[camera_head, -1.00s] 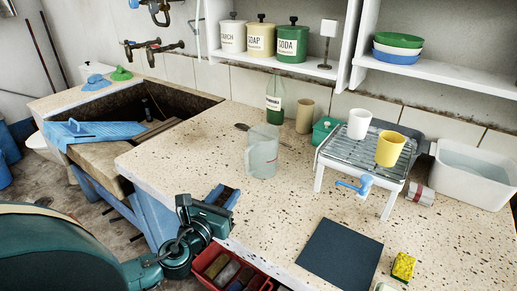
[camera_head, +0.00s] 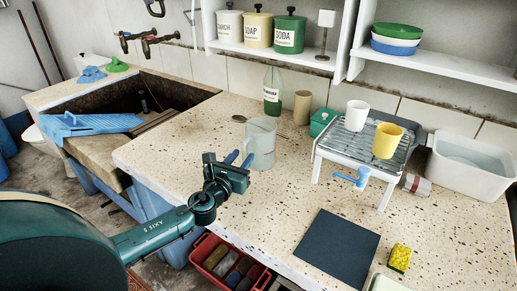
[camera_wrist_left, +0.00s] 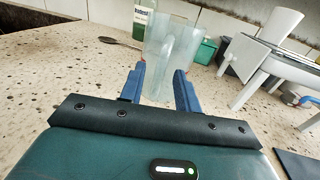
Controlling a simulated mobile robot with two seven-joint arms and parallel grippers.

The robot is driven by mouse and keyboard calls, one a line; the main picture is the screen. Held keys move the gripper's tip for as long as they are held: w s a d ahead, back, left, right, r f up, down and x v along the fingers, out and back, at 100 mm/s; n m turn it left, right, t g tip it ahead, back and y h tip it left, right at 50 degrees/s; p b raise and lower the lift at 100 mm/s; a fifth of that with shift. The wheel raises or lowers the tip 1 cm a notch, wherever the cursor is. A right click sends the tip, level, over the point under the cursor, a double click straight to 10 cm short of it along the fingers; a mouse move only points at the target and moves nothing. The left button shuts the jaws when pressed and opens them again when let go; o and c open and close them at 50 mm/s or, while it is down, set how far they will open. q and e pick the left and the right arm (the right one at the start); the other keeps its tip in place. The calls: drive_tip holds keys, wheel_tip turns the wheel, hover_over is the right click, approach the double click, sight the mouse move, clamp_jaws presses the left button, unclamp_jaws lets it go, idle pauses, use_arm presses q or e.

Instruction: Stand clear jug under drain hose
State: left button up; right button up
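The clear jug (camera_head: 261,140) stands upright on the speckled counter, left of the draining rack. It also shows in the left wrist view (camera_wrist_left: 170,52), straight ahead of my left gripper, with its handle toward me. My left gripper (camera_head: 239,159) is low beside the jug's left side. Its blue fingers (camera_wrist_left: 159,82) are open, with the jug's handle side just beyond or between the tips; I cannot tell if they touch it. A light-blue spout (camera_head: 352,180), likely the drain hose outlet, hangs at the front of the rack (camera_head: 334,158). My right gripper is not in view.
A white cup (camera_head: 357,116) and yellow cup (camera_head: 386,141) stand on the rack. A green bottle (camera_head: 273,92), beige tumbler (camera_head: 302,107) and spoon (camera_head: 239,118) are behind the jug. A dark mat (camera_head: 338,248) and sponge (camera_head: 399,258) lie in front. Counter between jug and mat is clear.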

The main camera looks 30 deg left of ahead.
sight(257, 148)
use_arm(q)
drive_tip(key=shift+w+a, duration=0.15)
drive_tip(key=shift+w, duration=1.05)
clamp_jaws()
